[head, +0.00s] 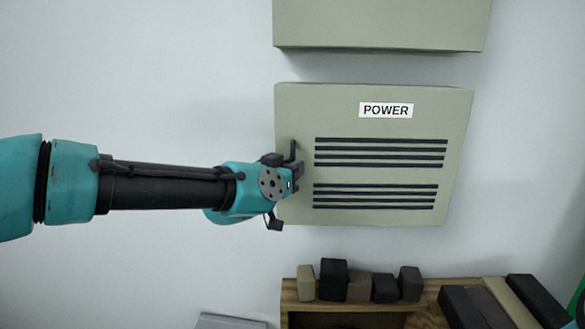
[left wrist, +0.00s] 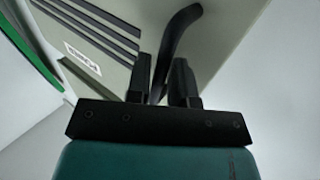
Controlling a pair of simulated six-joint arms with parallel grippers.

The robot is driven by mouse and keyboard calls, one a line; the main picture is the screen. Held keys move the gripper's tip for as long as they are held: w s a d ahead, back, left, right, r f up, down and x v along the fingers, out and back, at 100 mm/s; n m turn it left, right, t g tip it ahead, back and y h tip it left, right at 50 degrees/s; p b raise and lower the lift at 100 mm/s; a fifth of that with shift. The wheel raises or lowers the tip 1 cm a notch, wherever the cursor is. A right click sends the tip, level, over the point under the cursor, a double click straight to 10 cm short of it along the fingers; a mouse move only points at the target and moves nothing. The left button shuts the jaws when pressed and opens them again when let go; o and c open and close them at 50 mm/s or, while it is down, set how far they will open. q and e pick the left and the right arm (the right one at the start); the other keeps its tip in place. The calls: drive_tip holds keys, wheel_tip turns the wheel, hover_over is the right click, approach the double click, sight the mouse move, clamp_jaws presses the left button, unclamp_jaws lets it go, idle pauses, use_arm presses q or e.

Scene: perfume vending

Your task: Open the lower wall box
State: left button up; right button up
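The lower wall box (head: 380,174) is a grey-green box labelled POWER with dark slots across its front. Its front looks closed. A black curved handle (head: 293,150) is at its left edge; it also shows in the left wrist view (left wrist: 178,33). My left gripper (head: 292,172) is at this handle, reaching in from the left. In the left wrist view its two fingers (left wrist: 163,82) stand close on either side of the handle, with little gap visible. The exact contact is partly hidden. My right gripper is not in view.
Another grey-green box (head: 380,24) is on the wall above. Below, a wooden shelf (head: 455,290) holds several small dark and tan blocks (head: 333,279). A grey flat object (head: 230,321) is at the bottom edge. The wall left of the boxes is bare.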

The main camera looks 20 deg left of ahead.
use_arm(q)
drive_tip(key=shift+w, duration=0.25)
clamp_jaws()
drive_tip(key=shift+s+d, duration=0.1)
drive_tip(key=shift+d, duration=0.05)
idle(0.4)
